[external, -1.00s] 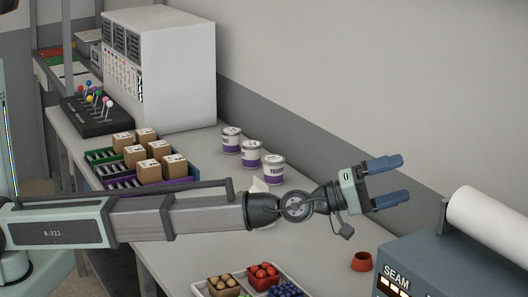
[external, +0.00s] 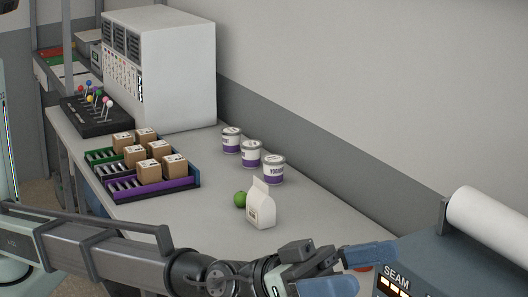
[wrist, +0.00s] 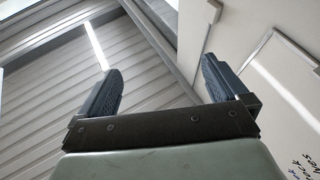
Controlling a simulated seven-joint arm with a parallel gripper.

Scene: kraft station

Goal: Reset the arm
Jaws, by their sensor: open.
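My gripper (external: 352,268) is at the lower right of the external view, in front of the blue-grey SEAM machine (external: 398,281). In the wrist view my gripper (wrist: 162,88) has its two blue fingers wide apart with nothing between them. The wrist camera faces a slatted surface and pale panels, with no table objects in sight. My arm runs along the bottom edge of the external view and hides the front part of the table.
A white carton (external: 261,207) stands beside a green round fruit (external: 240,199). Several yogurt tubs (external: 251,154) stand along the wall. Small boxes (external: 160,150) sit in trays (external: 152,188) at left. A white cabinet (external: 165,75) and a pin rack (external: 97,113) stand at the back.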

